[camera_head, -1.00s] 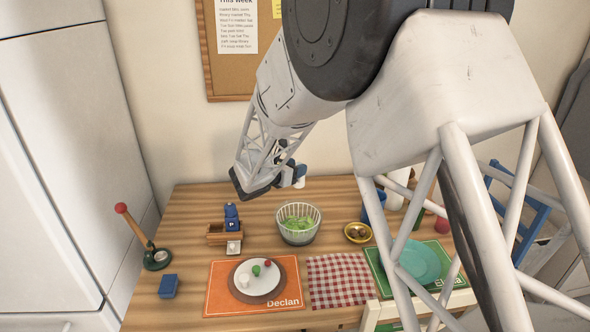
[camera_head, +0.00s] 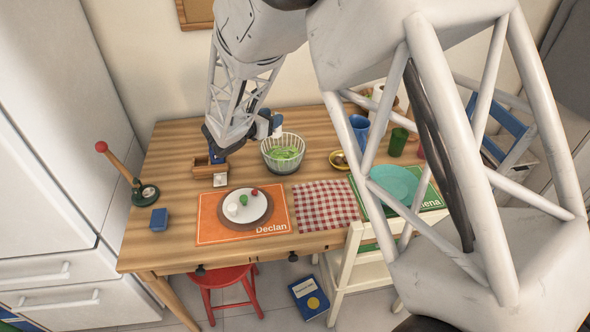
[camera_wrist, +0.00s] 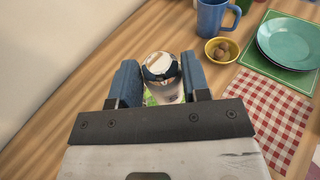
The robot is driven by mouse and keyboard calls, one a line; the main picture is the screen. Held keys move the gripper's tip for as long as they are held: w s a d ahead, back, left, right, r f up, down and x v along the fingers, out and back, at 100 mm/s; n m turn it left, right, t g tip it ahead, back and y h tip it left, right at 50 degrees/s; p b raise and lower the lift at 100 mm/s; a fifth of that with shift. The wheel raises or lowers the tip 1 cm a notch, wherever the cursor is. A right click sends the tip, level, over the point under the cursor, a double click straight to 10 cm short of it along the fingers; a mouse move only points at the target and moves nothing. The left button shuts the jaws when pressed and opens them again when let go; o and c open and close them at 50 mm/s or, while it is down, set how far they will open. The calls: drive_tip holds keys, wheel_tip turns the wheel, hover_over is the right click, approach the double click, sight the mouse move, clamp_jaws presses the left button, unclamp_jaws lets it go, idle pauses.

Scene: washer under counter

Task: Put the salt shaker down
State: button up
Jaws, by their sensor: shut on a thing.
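The salt shaker (camera_wrist: 162,68) is held between the blue fingers of my gripper (camera_wrist: 160,82) in the wrist view. Its pale top faces the camera, and its lower part is largely hidden. In the head view my gripper (camera_head: 270,124) is at the back of the wooden table (camera_head: 175,150), just behind and left of the salad bowl (camera_head: 283,165). A small white part of the shaker (camera_head: 278,122) shows beside the blue finger. I cannot tell whether its base touches the table.
A wooden caddy (camera_head: 205,171) stands left of the bowl. A blue mug (camera_head: 359,130), a green cup (camera_head: 398,142) and a small yellow bowl (camera_head: 338,160) stand to the right. Placemats with plates line the front. Bare wood shows at the back left.

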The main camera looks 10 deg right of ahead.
drive_tip(key=s+a+f, duration=0.4)
drive_tip(key=s+f, duration=0.7)
drive_tip(key=s, duration=0.5)
drive_tip(key=shift+a+f+n+t+y, duration=0.2)
drive_tip(key=shift+f+n+t+y, duration=0.2)
drive_tip(key=shift+s, duration=0.1)
drive_tip(key=w+a, duration=0.2)
drive_tip(key=w, duration=0.5)
drive_tip(key=w+a+f, duration=0.1)
drive_tip(key=w+a, duration=0.1)
drive_tip(key=w, duration=0.6)
drive_tip(key=shift+w+f, duration=0.25)
drive_tip(key=shift+w, duration=0.05)
drive_tip(key=shift+f, duration=1.75)
drive_tip(key=shift+f, duration=0.1)
drive_tip(key=o, duration=1)
